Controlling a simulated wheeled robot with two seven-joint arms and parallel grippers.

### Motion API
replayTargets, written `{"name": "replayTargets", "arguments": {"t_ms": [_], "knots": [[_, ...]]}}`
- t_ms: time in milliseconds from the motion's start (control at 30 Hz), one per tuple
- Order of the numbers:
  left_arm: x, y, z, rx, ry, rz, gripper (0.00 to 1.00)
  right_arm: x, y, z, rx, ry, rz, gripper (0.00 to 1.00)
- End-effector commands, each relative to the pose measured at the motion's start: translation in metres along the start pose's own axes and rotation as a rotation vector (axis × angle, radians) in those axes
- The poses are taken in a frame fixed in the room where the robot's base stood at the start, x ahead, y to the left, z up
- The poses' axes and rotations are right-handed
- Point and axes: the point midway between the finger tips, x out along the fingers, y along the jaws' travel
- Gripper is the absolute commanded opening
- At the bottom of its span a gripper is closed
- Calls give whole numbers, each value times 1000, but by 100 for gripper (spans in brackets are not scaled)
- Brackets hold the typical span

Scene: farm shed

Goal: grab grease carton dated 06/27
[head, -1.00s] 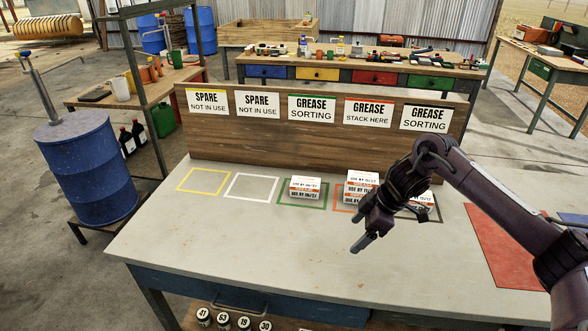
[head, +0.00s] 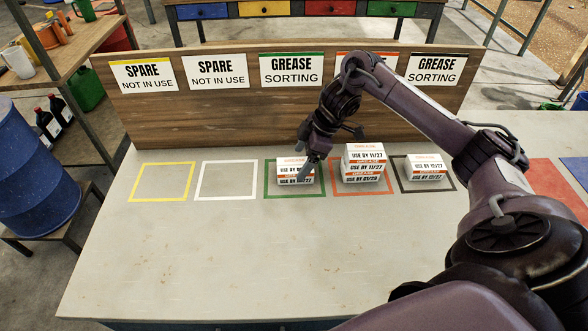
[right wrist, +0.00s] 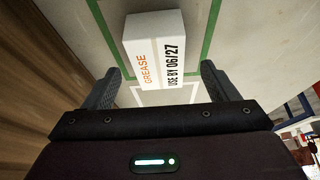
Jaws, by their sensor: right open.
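In the right wrist view a white carton (right wrist: 150,50) reads GREASE, USE BY 06/27. It lies ahead of and partly between the spread fingers of my right gripper (right wrist: 160,70), with a visible gap to each finger. In the head view my right gripper (head: 308,168) is at the stack of cartons (head: 290,176) in the green outline (head: 267,188) and partly hides it. Another stack (head: 363,160) stands in the orange-red outline, its top carton reading USE BY 11/27. More cartons (head: 427,168) stand in the dark outline. My left gripper is not in view.
A wooden board with signs (head: 291,70) stands behind the outlines. The yellow (head: 132,188) and white (head: 199,188) outlines at the left are empty. The front of the grey table (head: 200,260) is clear. A blue barrel (head: 35,165) stands at the left.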

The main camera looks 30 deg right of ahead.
Motion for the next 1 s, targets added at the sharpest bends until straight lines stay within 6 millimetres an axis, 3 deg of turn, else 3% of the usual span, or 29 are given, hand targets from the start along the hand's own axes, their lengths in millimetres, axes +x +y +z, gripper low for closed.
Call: {"name": "replayTargets", "arguments": {"t_ms": [200, 300, 1000], "knots": [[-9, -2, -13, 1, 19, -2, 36, 32, -1, -2, 1, 1, -3, 80], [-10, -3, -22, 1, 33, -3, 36, 39, 0, -2, 0, 0, -1, 80], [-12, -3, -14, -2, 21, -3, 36, 44, -1, 0, 0, -1, -1, 80]]}}
